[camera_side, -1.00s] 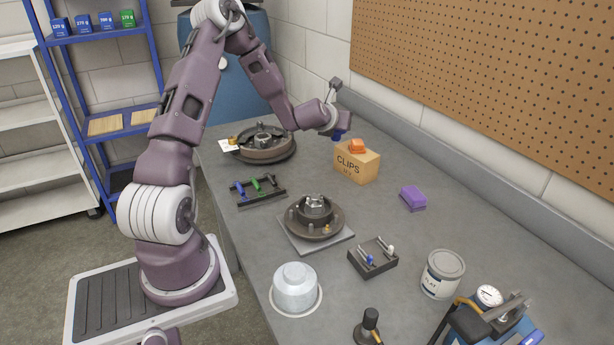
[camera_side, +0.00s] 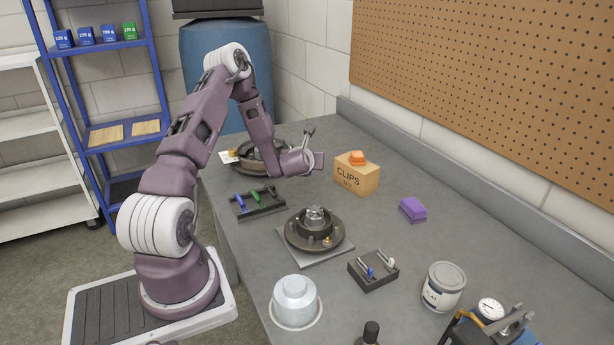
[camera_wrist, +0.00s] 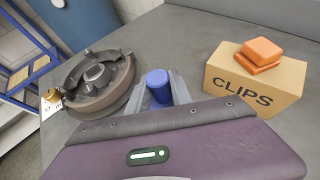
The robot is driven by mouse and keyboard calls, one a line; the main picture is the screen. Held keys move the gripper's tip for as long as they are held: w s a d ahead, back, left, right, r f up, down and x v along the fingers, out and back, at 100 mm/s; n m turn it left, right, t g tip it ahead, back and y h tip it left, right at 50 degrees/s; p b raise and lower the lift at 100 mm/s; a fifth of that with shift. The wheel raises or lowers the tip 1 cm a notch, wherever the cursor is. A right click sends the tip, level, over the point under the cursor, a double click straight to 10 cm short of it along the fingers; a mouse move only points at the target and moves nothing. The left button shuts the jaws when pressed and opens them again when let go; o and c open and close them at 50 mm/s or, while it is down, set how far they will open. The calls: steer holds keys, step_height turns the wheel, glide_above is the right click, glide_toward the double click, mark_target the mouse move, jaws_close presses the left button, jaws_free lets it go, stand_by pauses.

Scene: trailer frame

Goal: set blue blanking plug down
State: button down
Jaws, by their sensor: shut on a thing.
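The blue blanking plug (camera_wrist: 158,84) is a short blue cylinder in the wrist view. My gripper (camera_wrist: 160,95) is shut on it, with a grey finger on each side. It shows against the bench, between the brake drum at left and the CLIPS box at right. Whether its underside touches the bench is hidden. In the side view, my wrist is low over the far part of the bench, and it hides the fingers and the plug.
The CLIPS box (camera_side: 356,176), with an orange block (camera_side: 357,158) on top, stands right of my wrist. The brake drum (camera_wrist: 97,84) is at left. A black rack (camera_side: 257,204) and a hub on a plate (camera_side: 337,249) lie nearer. Bench around the purple block (camera_side: 413,209) is clear.

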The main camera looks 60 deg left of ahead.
step_height(320, 180, down, 5)
steer(key=shift+r, duration=0.2)
steer(key=shift+f, duration=0.15)
steer(key=c, duration=1.2)
jaws_free()
steer(key=shift+o, duration=0.2)
